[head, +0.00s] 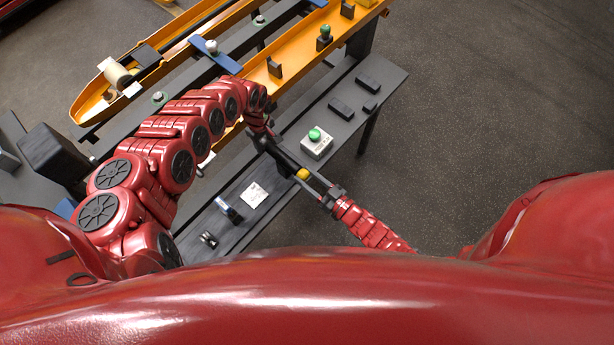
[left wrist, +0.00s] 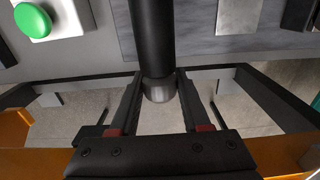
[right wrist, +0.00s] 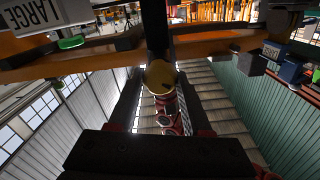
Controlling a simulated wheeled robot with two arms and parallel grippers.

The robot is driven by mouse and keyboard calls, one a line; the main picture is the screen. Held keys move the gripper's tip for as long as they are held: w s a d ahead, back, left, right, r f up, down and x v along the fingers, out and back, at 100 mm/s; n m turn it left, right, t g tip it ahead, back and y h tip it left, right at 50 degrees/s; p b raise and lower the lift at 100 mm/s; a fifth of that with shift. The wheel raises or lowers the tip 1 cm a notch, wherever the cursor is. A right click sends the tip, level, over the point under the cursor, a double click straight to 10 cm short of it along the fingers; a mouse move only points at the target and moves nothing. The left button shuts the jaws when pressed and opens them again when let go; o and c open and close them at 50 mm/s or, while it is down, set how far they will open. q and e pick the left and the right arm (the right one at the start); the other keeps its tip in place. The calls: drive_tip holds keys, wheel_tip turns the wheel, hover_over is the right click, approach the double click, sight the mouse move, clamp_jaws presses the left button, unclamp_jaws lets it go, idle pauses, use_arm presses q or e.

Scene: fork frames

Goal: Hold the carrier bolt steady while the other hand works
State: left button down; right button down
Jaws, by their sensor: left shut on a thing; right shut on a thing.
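A dark rod, which I take as the carrier bolt (left wrist: 153,40), runs between my grippers over the grey bench in the head view. In the left wrist view it is a black cylinder with a grey metal end, between the fingers of my left gripper (left wrist: 157,80). My left gripper is shut on it. My right gripper (right wrist: 160,78) is shut on a yellow round piece (right wrist: 159,76) in line with the dark rod. This yellow piece also shows in the head view (head: 302,174). The contact between yellow piece and bolt is hidden.
The grey bench (head: 385,68) lies below, with a green-button box (head: 316,143), black blocks (head: 341,107) and a white label (head: 253,196). An orange rail (head: 290,75) runs behind. Open floor (head: 480,110) lies to the right.

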drive_tip(key=shift+m, duration=0.3)
drive_tip(key=shift+c, duration=1.6)
unclamp_jaws()
drive_tip(key=v, duration=1.2)
